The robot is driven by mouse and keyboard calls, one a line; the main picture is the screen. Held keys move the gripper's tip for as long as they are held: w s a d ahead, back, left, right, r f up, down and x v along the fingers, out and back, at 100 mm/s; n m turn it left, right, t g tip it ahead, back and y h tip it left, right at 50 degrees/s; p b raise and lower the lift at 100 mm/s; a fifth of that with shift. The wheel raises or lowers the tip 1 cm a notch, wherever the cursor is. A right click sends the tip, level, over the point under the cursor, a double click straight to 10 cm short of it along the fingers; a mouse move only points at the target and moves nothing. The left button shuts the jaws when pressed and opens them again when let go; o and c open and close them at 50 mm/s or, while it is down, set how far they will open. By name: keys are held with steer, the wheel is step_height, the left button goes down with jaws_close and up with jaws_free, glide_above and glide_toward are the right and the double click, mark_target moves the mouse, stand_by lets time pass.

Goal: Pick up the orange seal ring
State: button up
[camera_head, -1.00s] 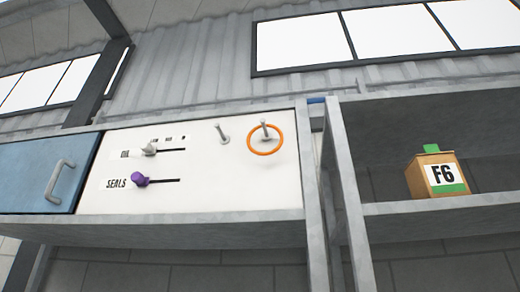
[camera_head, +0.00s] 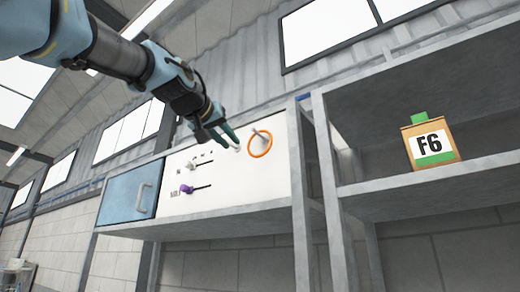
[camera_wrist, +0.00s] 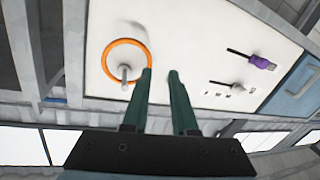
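The orange seal ring (camera_head: 259,156) hangs around a grey peg (camera_head: 263,134) on the white panel. In the wrist view the ring (camera_wrist: 104,63) is left of my fingers, with the peg (camera_wrist: 124,75) inside it near its lower edge. My gripper (camera_head: 228,138) is in front of the panel, left of the ring in the head view. Its two green fingers (camera_wrist: 160,72) are apart, and I see nothing held between them. The left fingertip overlaps the ring's right edge in the wrist view; I cannot tell whether they touch. The second peg is mostly hidden by the fingers.
The white panel (camera_head: 240,188) has a purple slider knob (camera_head: 187,189) and a grey one (camera_head: 191,168). A blue door (camera_head: 128,194) is at its left. A post (camera_head: 299,170) stands between.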

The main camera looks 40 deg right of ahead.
mark_target(248, 149)
steer(key=shift+h, duration=0.3)
steer(key=p+x, duration=0.2)
steer(key=x, duration=0.1)
steer(key=r+p+x, duration=0.1)
steer(key=p+x, duration=0.1)
steer(key=x, duration=0.1)
steer(key=s+r+p+x, duration=0.1)
steer(key=p+x, duration=0.1)
steer(key=x, duration=0.1)
steer(key=shift+d, duration=0.4)
steer(key=shift+w+d+f, duration=0.1)
steer(key=shift+w+d, duration=0.1)
steer(key=shift+d, duration=0.15)
jaws_close()
